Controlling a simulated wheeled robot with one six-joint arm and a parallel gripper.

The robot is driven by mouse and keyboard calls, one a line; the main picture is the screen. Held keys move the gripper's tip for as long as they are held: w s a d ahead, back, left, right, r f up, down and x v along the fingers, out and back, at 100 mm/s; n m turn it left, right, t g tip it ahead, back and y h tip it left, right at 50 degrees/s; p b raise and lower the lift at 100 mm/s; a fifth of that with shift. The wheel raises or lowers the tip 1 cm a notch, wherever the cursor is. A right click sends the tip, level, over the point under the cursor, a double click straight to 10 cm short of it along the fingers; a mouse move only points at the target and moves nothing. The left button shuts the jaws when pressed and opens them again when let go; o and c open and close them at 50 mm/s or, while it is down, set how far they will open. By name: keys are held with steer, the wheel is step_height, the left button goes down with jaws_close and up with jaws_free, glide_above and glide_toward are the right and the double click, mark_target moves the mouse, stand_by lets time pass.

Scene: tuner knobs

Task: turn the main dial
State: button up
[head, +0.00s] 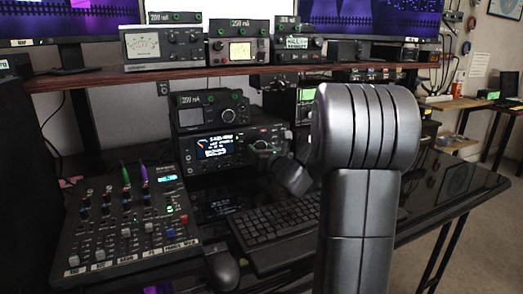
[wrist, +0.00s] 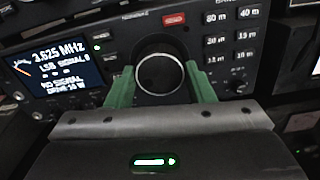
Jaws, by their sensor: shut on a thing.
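The main dial (wrist: 160,74) is a round black knob with a pale rim on the front of a dark radio (wrist: 120,40). My gripper's two green fingers (wrist: 161,84) stand on its left and right sides, shut on it. The radio's screen (wrist: 52,60) reads 3.625 MHz, with LSB and NO SIGNAL below. In the head view the radio (head: 198,148) sits under the shelf, and my gripper (head: 262,148) is at its right part. The dial is hard to make out there.
A keyboard (head: 275,222) lies below the radio, with a mixer (head: 125,225) to the left and a mouse (head: 222,270) in front. A smaller unit (head: 210,108) stands on the radio. Band buttons (wrist: 228,38) sit right of the dial. A shelf (head: 200,74) with meters runs above.

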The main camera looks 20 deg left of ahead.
steer(key=shift+r+m+p, duration=0.15)
steer(key=shift+m+p, duration=0.75)
steer(key=shift+m, duration=0.2)
steer(key=shift+m+p, duration=1.25)
steer(key=shift+m, duration=0.55)
steer(key=o, duration=1)
steer(key=shift+c, duration=0.2)
steer(key=p+v, duration=0.1)
steer(key=v, duration=1.3)
steer(key=shift+w+p, duration=0.1)
steer(key=shift+p, duration=0.25)
